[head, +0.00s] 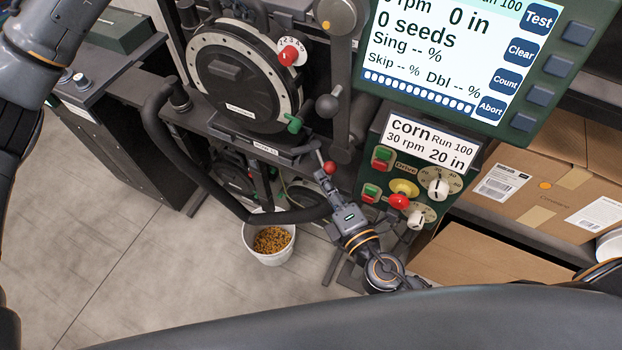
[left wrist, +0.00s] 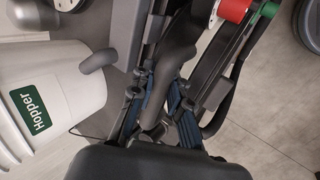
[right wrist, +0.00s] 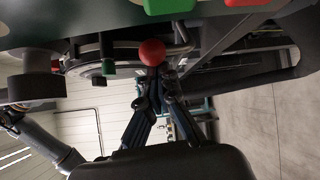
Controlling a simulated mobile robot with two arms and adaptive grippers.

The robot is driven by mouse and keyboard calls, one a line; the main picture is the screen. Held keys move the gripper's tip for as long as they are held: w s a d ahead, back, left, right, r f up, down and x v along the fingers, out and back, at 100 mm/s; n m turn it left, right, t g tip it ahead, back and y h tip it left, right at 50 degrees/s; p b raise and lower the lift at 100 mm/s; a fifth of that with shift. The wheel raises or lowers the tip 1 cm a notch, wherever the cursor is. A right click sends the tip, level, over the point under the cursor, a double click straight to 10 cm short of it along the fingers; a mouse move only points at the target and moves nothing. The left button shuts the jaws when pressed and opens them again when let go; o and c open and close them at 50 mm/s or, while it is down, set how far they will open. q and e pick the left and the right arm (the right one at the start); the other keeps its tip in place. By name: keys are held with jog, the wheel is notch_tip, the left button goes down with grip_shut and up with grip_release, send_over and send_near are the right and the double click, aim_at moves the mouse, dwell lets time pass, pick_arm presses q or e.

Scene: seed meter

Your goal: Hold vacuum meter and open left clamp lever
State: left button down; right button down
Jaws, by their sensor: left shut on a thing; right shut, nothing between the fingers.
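The round black meter (head: 238,82) with a grey ring stands upright on its stand. It has a red knob (head: 289,55) and a green knob (head: 294,123). A lever with a red ball (head: 329,168) sits below its right side; the ball also shows in the right wrist view (right wrist: 152,52). My right gripper (head: 337,190) is shut and empty, its tips close to this ball; touching cannot be told. In the left wrist view my left gripper (left wrist: 154,105) is shut on a dark grey handle (left wrist: 178,55). The left gripper is outside the head view.
A bucket of corn (head: 268,242) stands below a thick black hose (head: 190,180). A control box (head: 405,175) with knobs and a screen (head: 440,45) are at right, beside cardboard boxes (head: 530,190). A white hopper (left wrist: 60,95) is left in the left wrist view.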

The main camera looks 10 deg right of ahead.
jog(key=shift+d, duration=1)
jog(key=d+v, duration=0.2)
jog(key=v, duration=0.7)
jog(key=shift+w+f, duration=0.15)
jog(key=shift+f, duration=0.2)
pick_arm(q)
jog(key=c, duration=1.2)
grip_release()
jog(key=shift+r, duration=0.1)
